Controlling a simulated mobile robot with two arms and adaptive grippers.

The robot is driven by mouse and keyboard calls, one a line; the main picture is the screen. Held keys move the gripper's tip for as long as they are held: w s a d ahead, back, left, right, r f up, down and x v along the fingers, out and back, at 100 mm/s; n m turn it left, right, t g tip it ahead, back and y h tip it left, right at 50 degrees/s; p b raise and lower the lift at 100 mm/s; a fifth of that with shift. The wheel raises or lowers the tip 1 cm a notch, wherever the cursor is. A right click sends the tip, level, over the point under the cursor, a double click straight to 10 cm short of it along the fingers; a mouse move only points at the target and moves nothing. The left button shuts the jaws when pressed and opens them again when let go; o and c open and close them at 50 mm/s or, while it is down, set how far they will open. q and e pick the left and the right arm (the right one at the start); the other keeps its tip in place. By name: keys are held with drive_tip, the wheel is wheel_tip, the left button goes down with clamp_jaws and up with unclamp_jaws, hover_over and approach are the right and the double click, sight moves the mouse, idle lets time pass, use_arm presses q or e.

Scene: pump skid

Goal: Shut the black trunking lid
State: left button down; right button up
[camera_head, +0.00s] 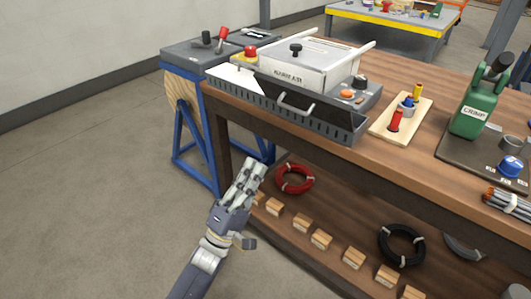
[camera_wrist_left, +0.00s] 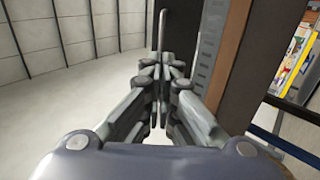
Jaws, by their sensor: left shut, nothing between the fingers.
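The black trunking lid (camera_head: 325,113) is a long dark panel with a pale bar handle (camera_head: 294,104), on the bench's front edge. It looks tilted up above the slotted trunking wall (camera_head: 262,112); its exact angle is hard to tell. My left gripper (camera_head: 254,168) is shut and empty, in front of the bench and below the trunking, apart from the lid. In the left wrist view my shut fingers (camera_wrist_left: 158,115) point forward; a thin pale bar, probably the handle, stands beyond them, with the slotted trunking (camera_wrist_left: 205,60) to the right. My right gripper is not in view.
A pale box (camera_head: 300,70) with a black knob stands behind the lid. A peg board (camera_head: 400,118) and a green crimp tool (camera_head: 475,105) are to the right. A lower shelf holds wooden blocks and cable coils (camera_head: 294,179). Floor left of my arm is free.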

use_arm(q)
drive_tip(key=x, duration=1.3)
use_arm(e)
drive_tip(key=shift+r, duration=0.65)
use_arm(q)
drive_tip(key=shift+w+r, duration=0.1)
drive_tip(key=shift+w, duration=0.05)
